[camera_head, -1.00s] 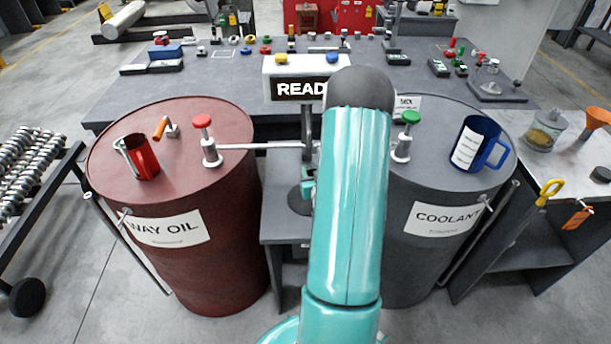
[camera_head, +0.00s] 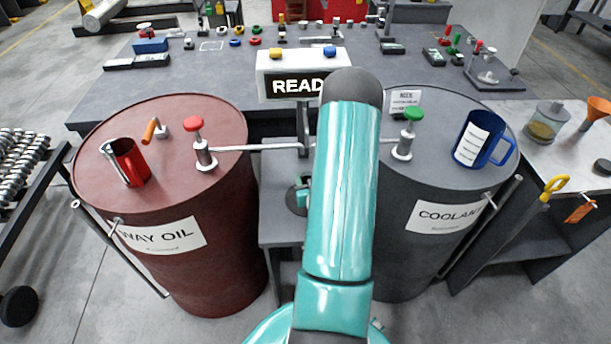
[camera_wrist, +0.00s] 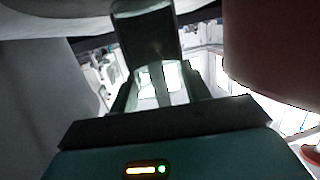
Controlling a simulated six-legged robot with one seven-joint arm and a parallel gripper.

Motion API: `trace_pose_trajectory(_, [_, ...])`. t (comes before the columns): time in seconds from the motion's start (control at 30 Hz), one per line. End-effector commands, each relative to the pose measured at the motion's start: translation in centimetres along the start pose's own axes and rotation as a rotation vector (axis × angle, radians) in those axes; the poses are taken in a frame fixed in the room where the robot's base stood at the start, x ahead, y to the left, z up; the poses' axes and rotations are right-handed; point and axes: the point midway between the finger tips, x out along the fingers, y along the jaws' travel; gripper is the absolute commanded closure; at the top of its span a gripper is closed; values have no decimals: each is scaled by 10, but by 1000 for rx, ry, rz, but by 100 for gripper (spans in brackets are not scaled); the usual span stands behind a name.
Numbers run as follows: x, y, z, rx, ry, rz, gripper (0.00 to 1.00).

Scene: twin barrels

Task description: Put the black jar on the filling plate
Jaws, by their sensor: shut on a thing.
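My gripper (camera_wrist: 160,88) is shut on a dark, smooth thing, which looks like the black jar (camera_wrist: 148,38), at the top middle of the wrist view. The bottom of the jar and what lies under it cannot be made out there. In the head view my teal arm reaches down between the two barrels and hides most of the gripper and the jar. A dark round plate, likely the filling plate (camera_head: 294,201), shows partly on the grey stand between the barrels. A small teal part beside it partly covers it. I cannot tell whether jar and plate touch.
The red WAY OIL barrel (camera_head: 180,240) stands left, the grey COOLANT barrel (camera_head: 430,245) right, close on both sides. Spout pipes (camera_head: 250,148) reach inward above the stand. A red mug (camera_head: 128,163) and a blue mug (camera_head: 478,140) stand on the barrels. A READY sign (camera_head: 290,80) rises behind.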

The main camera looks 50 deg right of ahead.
Motion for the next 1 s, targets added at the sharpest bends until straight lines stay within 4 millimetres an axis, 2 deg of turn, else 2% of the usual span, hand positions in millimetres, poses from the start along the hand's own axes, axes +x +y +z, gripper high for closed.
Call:
trace_pose_trajectory(0.33, [-2, -1, 3, 0, 0, -2, 81])
trace_pose_trajectory(0.37, [-2, -1, 4, 0, -1, -2, 49])
trace_pose_trajectory(0.47, [-2, -1, 3, 0, 0, -2, 31])
trace_pose_trajectory(1.0, [1, -2, -1, 0, 0, -3, 31])
